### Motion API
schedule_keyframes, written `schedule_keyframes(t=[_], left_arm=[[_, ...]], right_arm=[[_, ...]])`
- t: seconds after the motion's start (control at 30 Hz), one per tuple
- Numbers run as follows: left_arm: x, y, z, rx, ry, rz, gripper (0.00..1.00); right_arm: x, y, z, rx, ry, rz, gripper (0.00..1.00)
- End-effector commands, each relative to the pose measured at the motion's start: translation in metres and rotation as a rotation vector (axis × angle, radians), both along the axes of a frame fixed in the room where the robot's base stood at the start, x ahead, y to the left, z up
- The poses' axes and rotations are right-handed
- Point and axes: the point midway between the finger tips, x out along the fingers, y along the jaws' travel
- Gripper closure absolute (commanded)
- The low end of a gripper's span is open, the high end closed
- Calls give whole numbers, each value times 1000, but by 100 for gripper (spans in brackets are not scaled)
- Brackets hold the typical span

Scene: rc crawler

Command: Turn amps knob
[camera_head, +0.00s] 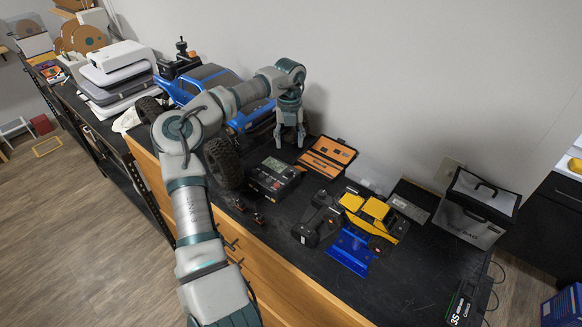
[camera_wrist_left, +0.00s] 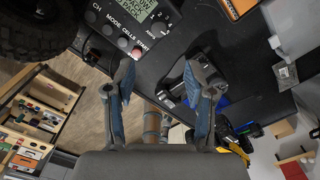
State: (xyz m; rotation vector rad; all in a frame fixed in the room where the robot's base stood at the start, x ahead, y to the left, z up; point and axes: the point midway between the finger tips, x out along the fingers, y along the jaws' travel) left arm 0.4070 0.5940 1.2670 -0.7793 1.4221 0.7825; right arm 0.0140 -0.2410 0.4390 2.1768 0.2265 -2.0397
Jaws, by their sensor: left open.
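The battery charger (camera_head: 272,178) is a black box with a small display, standing on the dark bench top beside the blue truck's wheel. In the left wrist view the charger (camera_wrist_left: 124,18) shows at the upper left, with its screen and labels for CH, MODE, CELLS, START and AMPS. A dark round amps knob (camera_wrist_left: 160,28) appears by the AMPS label and small numbers. My left gripper (camera_head: 289,141) is open and empty, pointing down behind the charger, apart from it. In the left wrist view its fingers (camera_wrist_left: 160,80) are spread below the charger's panel. My right gripper is out of view.
The blue truck (camera_head: 205,84) with big tyres stands left of the charger. An open orange case (camera_head: 328,155) lies right of it. A black controller (camera_head: 316,222) and a yellow crawler (camera_head: 372,212) stand nearer the right.

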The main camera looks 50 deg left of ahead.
Motion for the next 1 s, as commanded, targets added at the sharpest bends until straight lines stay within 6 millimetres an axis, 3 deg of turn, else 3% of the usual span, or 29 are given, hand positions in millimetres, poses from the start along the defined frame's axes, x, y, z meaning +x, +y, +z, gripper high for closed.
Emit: schedule_keyframes(t=[0.2, 0.5, 0.93, 1.0], left_arm=[[-1, 2, -55, -6, 5, 1, 46], [0, 0, -106, -1, 3, 1, 46], [0, 0, -119, 1, 1, 1, 46], [0, 1, -119, -1, 1, 1, 61]], right_arm=[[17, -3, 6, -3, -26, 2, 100], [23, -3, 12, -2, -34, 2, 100], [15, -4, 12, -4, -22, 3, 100], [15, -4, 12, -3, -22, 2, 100]])
